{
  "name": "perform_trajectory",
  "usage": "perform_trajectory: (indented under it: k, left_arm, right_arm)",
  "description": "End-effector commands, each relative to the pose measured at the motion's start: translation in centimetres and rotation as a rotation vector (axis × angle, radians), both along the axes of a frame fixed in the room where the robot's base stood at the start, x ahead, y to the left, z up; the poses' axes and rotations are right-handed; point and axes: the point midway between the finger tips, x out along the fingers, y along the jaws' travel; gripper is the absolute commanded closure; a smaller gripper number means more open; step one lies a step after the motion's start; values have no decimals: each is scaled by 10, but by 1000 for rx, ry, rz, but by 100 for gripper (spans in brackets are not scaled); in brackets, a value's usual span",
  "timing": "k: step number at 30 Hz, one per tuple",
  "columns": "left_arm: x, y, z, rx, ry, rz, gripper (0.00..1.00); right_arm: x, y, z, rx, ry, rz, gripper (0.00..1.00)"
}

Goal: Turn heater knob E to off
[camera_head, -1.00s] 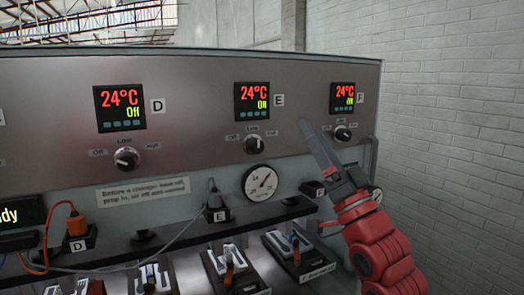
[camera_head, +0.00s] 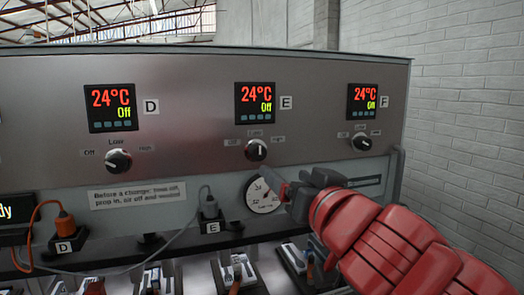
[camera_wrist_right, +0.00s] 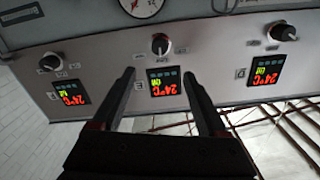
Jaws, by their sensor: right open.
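Heater knob E (camera_head: 256,150) is a black round knob on the steel panel below display E (camera_head: 255,104). Its white pointer mark stands about upright, towards the Low label, with Off on the left and High on the right. Display E reads 24°C; its small lower line is hard to read. My right gripper (camera_head: 282,190) is below and right of the knob, in front of the gauge. In the right wrist view, which is upside down, knob E (camera_wrist_right: 161,44) appears beyond the open, empty fingers (camera_wrist_right: 158,75), apart from them. My left gripper is out of view.
Knob D (camera_head: 118,160) and knob F (camera_head: 361,142) sit either side. A pressure gauge (camera_head: 263,195) is partly hidden by my right gripper. Below are plug E (camera_head: 210,205), cables and a row of presses. A brick wall (camera_head: 465,130) stands right.

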Motion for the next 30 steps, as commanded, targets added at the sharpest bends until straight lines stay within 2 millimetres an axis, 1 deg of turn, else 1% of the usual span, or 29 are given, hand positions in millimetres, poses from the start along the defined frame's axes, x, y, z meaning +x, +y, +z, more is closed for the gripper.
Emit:
perform_trajectory:
  k: [1,5,8,12,15,19,21,24,27,30]
  left_arm:
    - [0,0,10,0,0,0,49]
    - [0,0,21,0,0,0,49]
    - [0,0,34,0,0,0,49]
    - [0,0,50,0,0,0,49]
    - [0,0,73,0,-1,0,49]
    - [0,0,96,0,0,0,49]
    - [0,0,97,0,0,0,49]
    - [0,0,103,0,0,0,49]
    - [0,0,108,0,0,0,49]
    - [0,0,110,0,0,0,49]
  right_arm:
    - [7,4,4,2,6,7,24]
    - [26,10,2,1,8,6,24]
    - [37,15,7,2,3,11,24]
    - [54,20,3,1,8,7,24]
    - [67,22,9,1,7,2,24]
    - [80,27,8,-3,5,1,24]
    - [93,33,3,-3,5,4,24]
    - [110,37,2,-2,4,1,24]
    - [122,41,1,-1,6,2,24]
    - [130,43,1,-1,2,3,24]
